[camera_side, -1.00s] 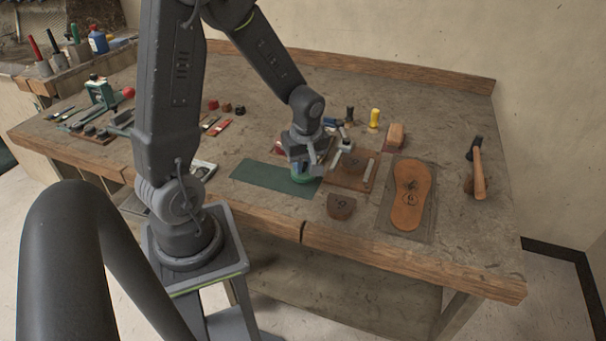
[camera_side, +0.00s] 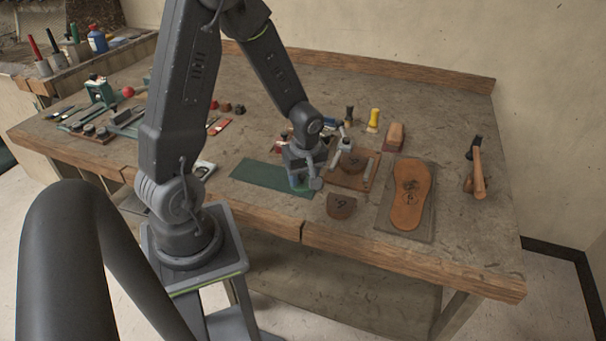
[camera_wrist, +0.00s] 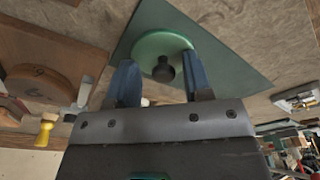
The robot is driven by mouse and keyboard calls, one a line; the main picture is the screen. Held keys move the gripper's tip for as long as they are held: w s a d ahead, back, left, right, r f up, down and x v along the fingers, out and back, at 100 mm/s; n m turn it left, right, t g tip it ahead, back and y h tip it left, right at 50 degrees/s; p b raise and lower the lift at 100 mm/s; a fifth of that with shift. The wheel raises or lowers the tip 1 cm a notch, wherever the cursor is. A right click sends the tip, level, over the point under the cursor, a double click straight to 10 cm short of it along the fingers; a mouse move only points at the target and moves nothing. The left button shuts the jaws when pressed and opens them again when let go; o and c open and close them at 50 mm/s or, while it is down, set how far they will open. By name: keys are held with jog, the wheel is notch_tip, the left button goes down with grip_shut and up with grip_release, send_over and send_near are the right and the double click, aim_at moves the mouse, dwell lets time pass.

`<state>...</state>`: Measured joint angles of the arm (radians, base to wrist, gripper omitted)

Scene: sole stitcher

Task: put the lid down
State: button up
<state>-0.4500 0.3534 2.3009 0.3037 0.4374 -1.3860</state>
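The round green lid (camera_wrist: 160,48) with a dark knob (camera_wrist: 163,70) lies on the dark green mat (camera_wrist: 225,45) in the wrist view. In the side view only a green bit of the lid shows under my gripper (camera_side: 302,186), at the right end of the mat (camera_side: 262,178). My gripper's two blue fingers (camera_wrist: 160,84) are spread apart in the wrist view, with the knob between them and gaps visible on both sides. No grip on the knob shows. The fingertips are mostly hidden in the side view.
A wooden board with a round leather piece (camera_side: 352,160) stands just right of my gripper. A loose leather piece (camera_side: 341,205) lies in front of it. A sole (camera_side: 410,192) and a hammer (camera_side: 478,168) lie farther right. Yellow-handled tool (camera_side: 374,120) stands behind.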

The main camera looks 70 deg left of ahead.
aim_at(306, 187)
notch_tip(306, 187, up, 12)
jog(key=d, duration=0.2)
jog(key=s+d+r+m+t, duration=0.2)
jog(key=s+d+r+m, duration=0.2)
jog(key=d+m, duration=0.3)
jog(key=s+d+r+m+t+h, duration=0.1)
jog(key=s+d+r+m+t, duration=0.2)
jog(key=d+r+m, duration=0.3)
jog(key=s+d+m, duration=0.1)
jog(key=m, duration=0.4)
jog(key=shift+s+r+t+h, duration=0.3)
jog(key=shift+s+r, duration=0.05)
jog(key=shift+r, duration=0.05)
